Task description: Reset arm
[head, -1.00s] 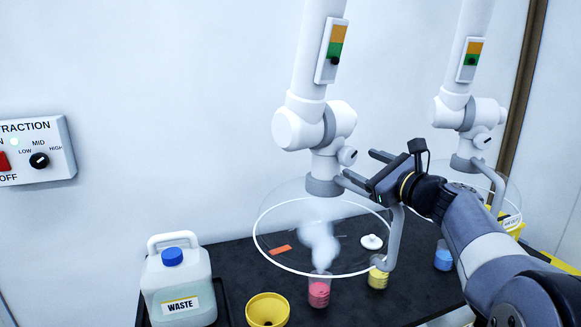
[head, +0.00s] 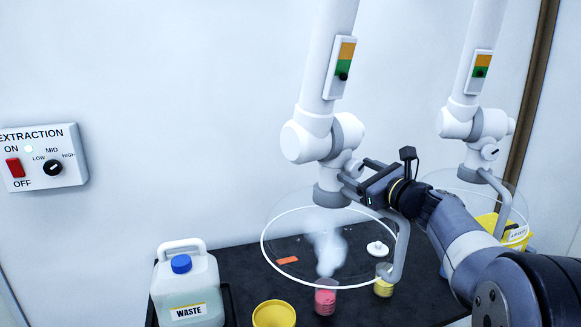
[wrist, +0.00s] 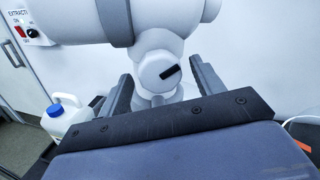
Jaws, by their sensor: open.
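My gripper (head: 356,178) is open, held in the air in front of the lower joint of the nearer white extraction arm (head: 322,136). Nothing is held. I cannot tell whether a finger touches the joint. My arm reaches in from the lower right.
A clear hood (head: 268,243) hangs over a pink beaker (head: 325,302) giving off vapour. A second extraction arm (head: 474,122) and extraction switch box (head: 42,157) are behind.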

